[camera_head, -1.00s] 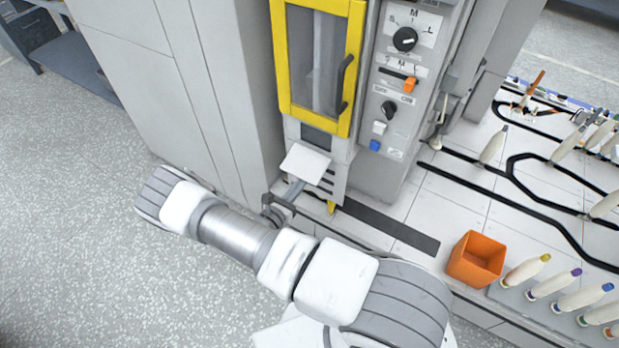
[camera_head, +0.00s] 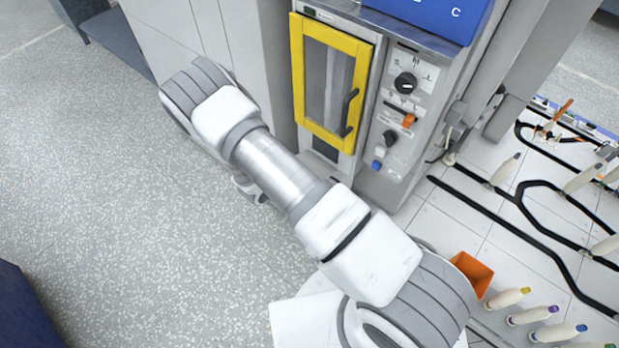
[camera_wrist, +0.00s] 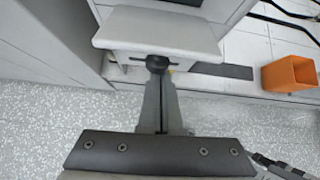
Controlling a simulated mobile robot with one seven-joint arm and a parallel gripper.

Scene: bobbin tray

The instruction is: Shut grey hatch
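The grey hatch (camera_wrist: 160,32) is a pale flat flap in the upper middle of the wrist view. It sticks out from the machine front, so it stands open. My gripper (camera_wrist: 158,66) is in front of the flap with its fingers together and nothing clearly held between them. The fingertips overlap the flap's near edge in the picture; I cannot tell whether they touch it. In the head view my arm hides the hatch and the fingers.
The yellow-framed door (camera_head: 299,75) is on the machine front, left of a knob panel (camera_head: 400,130). An orange box (camera_head: 478,272) and several bobbins stand at the right; the box also shows in the wrist view (camera_wrist: 287,75). Open speckled floor lies at left.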

